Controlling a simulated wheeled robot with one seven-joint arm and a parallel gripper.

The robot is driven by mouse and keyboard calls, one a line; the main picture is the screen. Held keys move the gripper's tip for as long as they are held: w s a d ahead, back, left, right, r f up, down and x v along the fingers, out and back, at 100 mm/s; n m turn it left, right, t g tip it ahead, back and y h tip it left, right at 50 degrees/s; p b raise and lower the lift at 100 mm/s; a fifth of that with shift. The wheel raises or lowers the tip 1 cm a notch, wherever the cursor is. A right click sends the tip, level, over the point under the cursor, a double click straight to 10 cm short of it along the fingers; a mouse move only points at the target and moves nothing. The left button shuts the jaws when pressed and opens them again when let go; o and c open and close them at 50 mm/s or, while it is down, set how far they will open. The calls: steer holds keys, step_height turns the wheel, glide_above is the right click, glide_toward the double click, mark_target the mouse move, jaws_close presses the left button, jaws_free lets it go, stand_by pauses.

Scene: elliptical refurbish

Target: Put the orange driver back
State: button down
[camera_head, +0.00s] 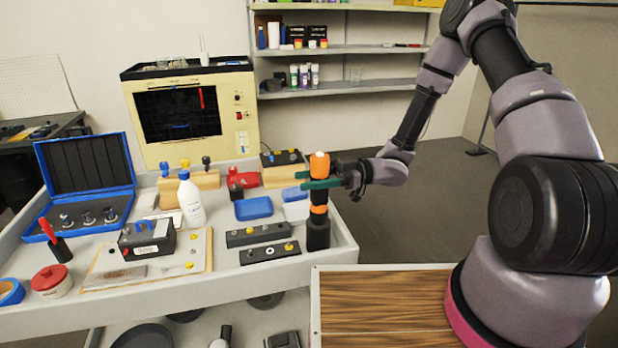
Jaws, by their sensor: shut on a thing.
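The orange driver (319,166) is upright near the right end of the workbench tray, with an orange top showing above my fingers and black and orange parts below them. My gripper (322,184), with green fingers, reaches in from the right and is shut on the driver, hiding part of it.
Two dark blocks (262,234) and a blue case (253,208) lie left of the stand. A white bottle (191,203), an open blue case (88,165) and a red-handled tool (48,231) stand farther left. The wooden top (380,305) is clear.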

steer(key=shift+f, duration=0.5)
steer(key=shift+c, duration=1)
jaws_free()
steer(key=shift+d, duration=0.1)
steer(key=v, duration=1)
steer(key=shift+d, duration=0.3)
steer(key=shift+w, duration=0.15)
